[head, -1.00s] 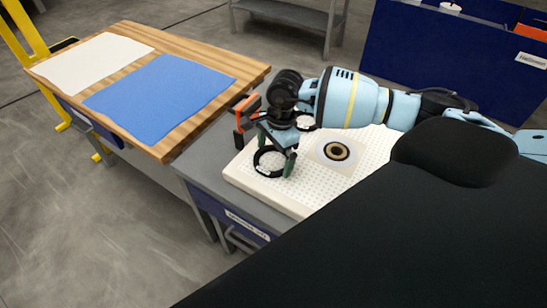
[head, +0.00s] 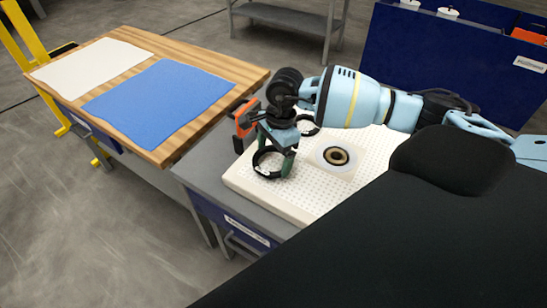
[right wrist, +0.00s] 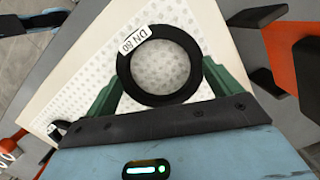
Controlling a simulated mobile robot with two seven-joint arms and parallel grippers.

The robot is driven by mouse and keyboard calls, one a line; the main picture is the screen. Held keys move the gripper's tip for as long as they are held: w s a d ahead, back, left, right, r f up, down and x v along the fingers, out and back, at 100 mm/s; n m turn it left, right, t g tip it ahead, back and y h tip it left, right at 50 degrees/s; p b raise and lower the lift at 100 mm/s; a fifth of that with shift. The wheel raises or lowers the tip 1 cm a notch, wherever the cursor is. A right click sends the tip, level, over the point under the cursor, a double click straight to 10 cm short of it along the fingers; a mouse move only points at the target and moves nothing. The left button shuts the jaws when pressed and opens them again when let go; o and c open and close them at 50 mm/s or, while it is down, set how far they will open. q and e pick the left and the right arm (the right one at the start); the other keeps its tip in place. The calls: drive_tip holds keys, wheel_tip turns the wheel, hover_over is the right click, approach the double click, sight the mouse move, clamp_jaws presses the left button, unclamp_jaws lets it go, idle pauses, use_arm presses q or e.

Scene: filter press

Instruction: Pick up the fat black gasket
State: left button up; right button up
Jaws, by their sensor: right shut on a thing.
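A black ring gasket (head: 256,162) with a white tag is at the left part of the white dotted plate (head: 376,151). My right gripper (head: 275,153) has its green fingers shut on this gasket. In the right wrist view the gasket (right wrist: 160,98) sits between the two fingers (right wrist: 160,85), and its tag reads DN 80. I cannot tell whether it touches the plate or is slightly above it. A second black ring (head: 311,131) lies behind the gripper, partly hidden by my arm. My left gripper is not in view.
A pale square with a dark-and-tan ringed opening (head: 337,155) lies at the plate's middle. An orange and black part (head: 245,116) is close beside my gripper. A wooden table (head: 245,76) with white and blue cloths stands at left. A dark blue bin (head: 440,60) stands behind.

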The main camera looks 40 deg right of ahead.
drive_tip(key=shift+s+a+r, duration=0.1)
drive_tip(key=shift+s+r, duration=0.15)
drive_tip(key=shift+r, duration=0.2)
drive_tip(key=shift+s+a+r, duration=0.1)
drive_tip(key=shift+s+r, duration=0.15)
drive_tip(key=shift+r, duration=0.2)
drive_tip(key=s+a, duration=0.3)
drive_tip(key=s, duration=0.4)
drive_tip(key=s+a+r, duration=0.1)
drive_tip(key=s+a, duration=0.2)
drive_tip(key=s, duration=0.3)
drive_tip(key=shift+s+r+b, duration=0.2)
drive_tip(key=shift+s+b, duration=0.15)
drive_tip(key=shift+b, duration=0.05)
drive_tip(key=w+r+n, duration=0.1)
drive_tip(key=n, duration=0.5)
drive_tip(key=w+a+r+n+g+h, duration=0.1)
drive_tip(key=n, duration=0.5)
drive_tip(key=w+a+r+n, duration=0.1)
drive_tip(key=n, duration=0.5)
drive_tip(key=shift+w+a+r+g+h, duration=0.1)
drive_tip(key=shift+w+r+g+h, duration=0.15)
drive_tip(key=shift+w+g+h, duration=0.15)
drive_tip(key=shift+s, duration=0.1)
